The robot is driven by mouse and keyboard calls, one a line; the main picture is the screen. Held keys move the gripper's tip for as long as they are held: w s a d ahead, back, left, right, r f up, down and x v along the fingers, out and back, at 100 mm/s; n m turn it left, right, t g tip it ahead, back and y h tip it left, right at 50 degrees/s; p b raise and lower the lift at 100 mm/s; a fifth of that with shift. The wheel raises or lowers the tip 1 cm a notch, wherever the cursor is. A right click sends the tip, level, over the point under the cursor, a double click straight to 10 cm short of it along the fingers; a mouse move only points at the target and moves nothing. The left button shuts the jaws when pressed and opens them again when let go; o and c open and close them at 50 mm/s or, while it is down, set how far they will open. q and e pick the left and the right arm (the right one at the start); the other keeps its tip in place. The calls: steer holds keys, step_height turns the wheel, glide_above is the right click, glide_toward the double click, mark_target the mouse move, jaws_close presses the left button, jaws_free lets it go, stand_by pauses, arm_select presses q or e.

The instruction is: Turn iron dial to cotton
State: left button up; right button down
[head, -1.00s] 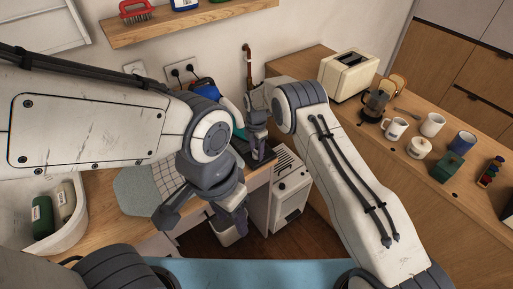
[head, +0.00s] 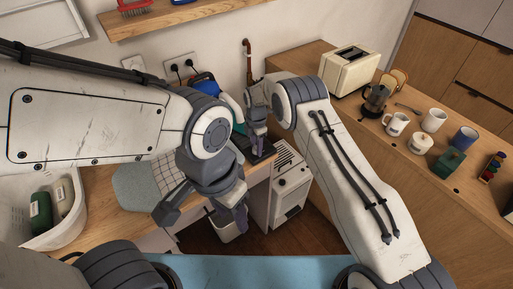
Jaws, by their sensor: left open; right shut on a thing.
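The iron is mostly hidden behind my arms; a teal and white part (head: 239,126), which looks like it, shows between them on the desk by the wall. Its dial and any markings cannot be seen. My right gripper (head: 259,146) points down beside this part, over a dark flat pad (head: 267,153). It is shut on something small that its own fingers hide. My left gripper (head: 205,213) is open and empty, in front of the desk edge and well below the right one.
A grey mat (head: 133,187) lies on the desk. The right counter holds a toaster (head: 350,70), mugs (head: 396,124) and a green box (head: 450,162). A wall shelf (head: 190,20) is above.

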steer(key=m+b, duration=0.3)
steer(key=shift+f, duration=0.2)
steer(key=m+b, duration=0.2)
steer(key=m, duration=0.1)
steer(key=m+b, duration=0.2)
steer(key=m, duration=0.1)
steer(key=shift+r+m, duration=0.15)
steer(key=shift+m, duration=0.15)
steer(key=m+b, duration=0.1)
steer(key=m, duration=0.3)
steer(key=m+b, duration=0.1)
steer(key=m, duration=0.4)
steer(key=shift+r, duration=0.1)
steer(key=m, duration=0.5)
steer(key=shift+b, duration=0.4)
steer(key=m, duration=1)
steer(key=shift+m, duration=0.4)
steer(key=shift+w+m, duration=0.1)
steer(key=shift+m, duration=0.2)
